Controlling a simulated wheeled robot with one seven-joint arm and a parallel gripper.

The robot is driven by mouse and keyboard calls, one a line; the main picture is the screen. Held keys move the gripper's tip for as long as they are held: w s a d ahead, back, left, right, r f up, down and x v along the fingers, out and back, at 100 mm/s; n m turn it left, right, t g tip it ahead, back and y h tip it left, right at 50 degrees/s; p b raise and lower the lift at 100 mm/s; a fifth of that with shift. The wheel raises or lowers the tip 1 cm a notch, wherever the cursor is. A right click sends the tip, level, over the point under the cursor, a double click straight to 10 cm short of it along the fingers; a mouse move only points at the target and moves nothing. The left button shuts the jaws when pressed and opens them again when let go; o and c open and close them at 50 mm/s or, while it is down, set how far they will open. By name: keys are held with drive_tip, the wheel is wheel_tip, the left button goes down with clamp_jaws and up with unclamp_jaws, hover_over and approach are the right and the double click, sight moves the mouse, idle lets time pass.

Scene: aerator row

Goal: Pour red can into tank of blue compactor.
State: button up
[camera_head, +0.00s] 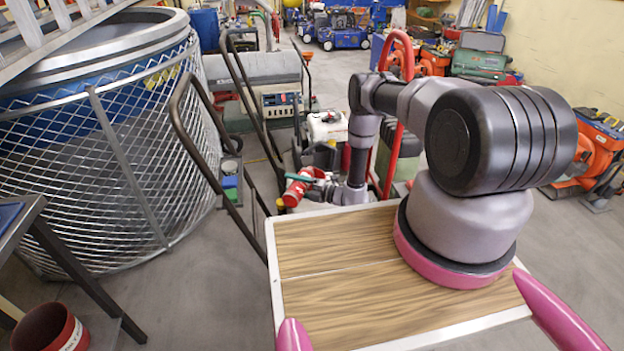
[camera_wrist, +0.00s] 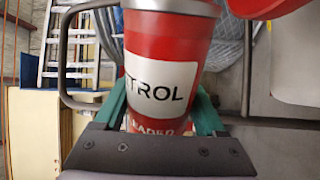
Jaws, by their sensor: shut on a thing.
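The red can (camera_wrist: 165,60) with a white label reading "TROL" fills the middle of the wrist view. The teal fingers of my gripper (camera_wrist: 162,112) are shut on it, one on each side. In the head view the red can (camera_head: 295,192) looks tilted, beside my gripper (camera_head: 300,178) and low beyond the wooden deck. A machine with a white tank (camera_head: 327,126) stands just beyond my arm. I cannot tell whether it is the compactor. A blue wheeled machine (camera_head: 345,36) stands far back. The can's mouth and any liquid are hidden.
A large mesh-caged tub (camera_head: 110,160) fills the left, with dark curved handles (camera_head: 210,150) beside it. A red bucket (camera_head: 48,328) is at lower left. Orange machines (camera_head: 585,150) line the right. The grey floor of the back aisle is partly clear.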

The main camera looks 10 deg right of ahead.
drive_tip(key=shift+r+m, duration=0.15)
drive_tip(key=shift+m, duration=0.25)
idle(0.6)
drive_tip(key=shift+w+d, duration=0.1)
drive_tip(key=shift+w, duration=0.2)
idle(0.7)
drive_tip(key=shift+w+d+r+m+p, duration=0.1)
drive_tip(key=shift+m+p, duration=0.1)
drive_tip(key=shift+m, duration=0.25)
drive_tip(key=shift+w+r+m+p, duration=0.1)
drive_tip(key=shift+m+p, duration=0.05)
drive_tip(key=shift+m, duration=0.3)
idle(1.4)
drive_tip(key=shift+w+d+r+m+p, duration=0.2)
drive_tip(key=shift+w+r+m, duration=0.15)
drive_tip(key=shift+r+m, duration=0.4)
drive_tip(key=shift+w+d+r+m+p, duration=0.1)
drive_tip(key=shift+w+d+r+m, duration=0.2)
drive_tip(key=shift+r+m, duration=0.4)
idle(0.7)
drive_tip(key=shift+w+d+r+m, duration=0.25)
drive_tip(key=shift+w+r+m, duration=0.3)
drive_tip(key=shift+m, duration=0.15)
drive_tip(key=shift+w+d+r+m, duration=0.2)
drive_tip(key=shift+w+r+m, duration=0.25)
drive_tip(key=shift+m, duration=0.2)
drive_tip(key=shift+r, duration=0.1)
